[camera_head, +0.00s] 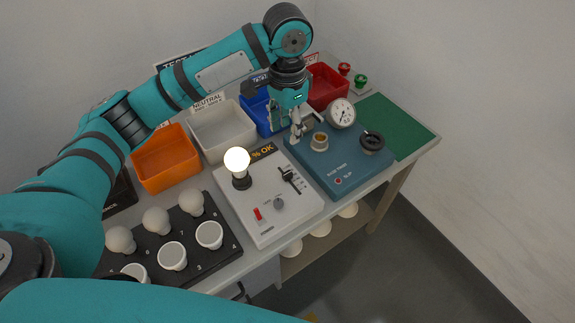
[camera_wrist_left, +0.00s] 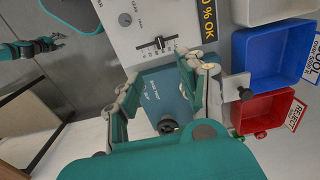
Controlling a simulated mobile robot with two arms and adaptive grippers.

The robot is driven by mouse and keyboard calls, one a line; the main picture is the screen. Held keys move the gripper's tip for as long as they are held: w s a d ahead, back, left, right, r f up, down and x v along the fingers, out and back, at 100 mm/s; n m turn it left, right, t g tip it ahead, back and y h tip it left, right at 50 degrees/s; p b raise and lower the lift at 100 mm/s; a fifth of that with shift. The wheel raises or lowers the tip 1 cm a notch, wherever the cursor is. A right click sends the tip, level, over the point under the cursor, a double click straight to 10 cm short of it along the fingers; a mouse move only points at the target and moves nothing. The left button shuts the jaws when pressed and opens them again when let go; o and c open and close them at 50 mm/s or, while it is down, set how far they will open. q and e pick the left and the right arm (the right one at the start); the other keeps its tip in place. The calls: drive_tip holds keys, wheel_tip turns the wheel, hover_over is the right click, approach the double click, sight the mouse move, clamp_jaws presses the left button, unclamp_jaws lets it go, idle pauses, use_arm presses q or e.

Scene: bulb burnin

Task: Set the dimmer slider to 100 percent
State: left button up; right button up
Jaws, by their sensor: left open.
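The dimmer slider (camera_head: 288,177) is a black knob in a slot with tick marks on the white test panel (camera_head: 262,225). It also shows in the left wrist view (camera_wrist_left: 160,43), about midway along its scale. My left gripper (camera_head: 298,132) is open and empty, pointing down above the blue tester, behind and right of the slider and apart from it. In the left wrist view its two fingers (camera_wrist_left: 158,92) are spread, with the slider beyond them. My right gripper (camera_wrist_left: 54,42) shows small at the top left of that view; its jaws are unclear.
A lit bulb (camera_head: 237,160) stands in the panel's socket, left of the slider. A red switch (camera_head: 257,214) and grey knob (camera_head: 279,203) are in front. Bins line the back; a bulb tray (camera_head: 215,262) lies left.

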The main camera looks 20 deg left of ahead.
use_arm(q)
hover_over(287, 173)
wheel_tip(287, 173, down, 5)
wheel_tip(287, 173, down, 10)
drive_tip(key=shift+f+p, duration=0.1)
drive_tip(key=shift+p, duration=0.6)
drive_tip(key=shift+f, duration=0.7)
use_arm(e)
drive_tip(key=shift+s+r, duration=0.6)
drive_tip(key=shift+r, duration=0.15)
use_arm(q)
drive_tip(key=shift+d, duration=0.1)
drive_tip(key=shift+c, duration=0.2)
use_arm(e)
drive_tip(key=shift+s, duration=0.1)
use_arm(q)
clamp_jaws()
use_arm(e)
drive_tip(key=shift+d, duration=0.15)
